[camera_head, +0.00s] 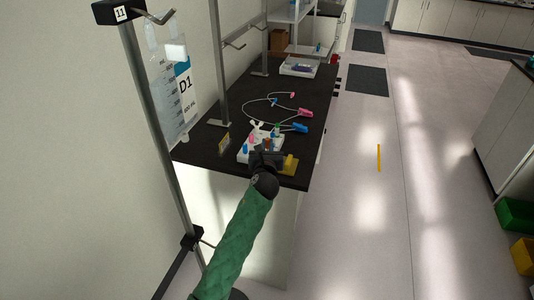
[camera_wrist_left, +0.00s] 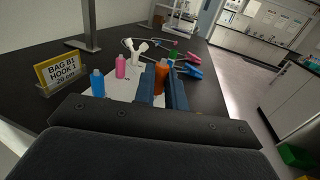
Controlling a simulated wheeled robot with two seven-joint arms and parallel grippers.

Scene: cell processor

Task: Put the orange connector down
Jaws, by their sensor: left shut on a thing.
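The orange connector (camera_wrist_left: 161,77) stands upright between the two dark fingers of my left gripper (camera_wrist_left: 164,92) in the left wrist view. The fingers are shut on it. In the head view my left gripper (camera_head: 267,157) is over the near end of the black bench, at the white tray (camera_head: 243,158). A small orange part (camera_head: 267,145) shows just beyond it. The gripper hides the connector's lower end, so I cannot tell whether it touches the tray. My right gripper is in neither view.
A yellow sign (camera_head: 224,143) is farther left. A yellow piece (camera_head: 290,163) lies right. Tubing with blue (camera_head: 300,128) and pink (camera_head: 305,113) clamps lies beyond.

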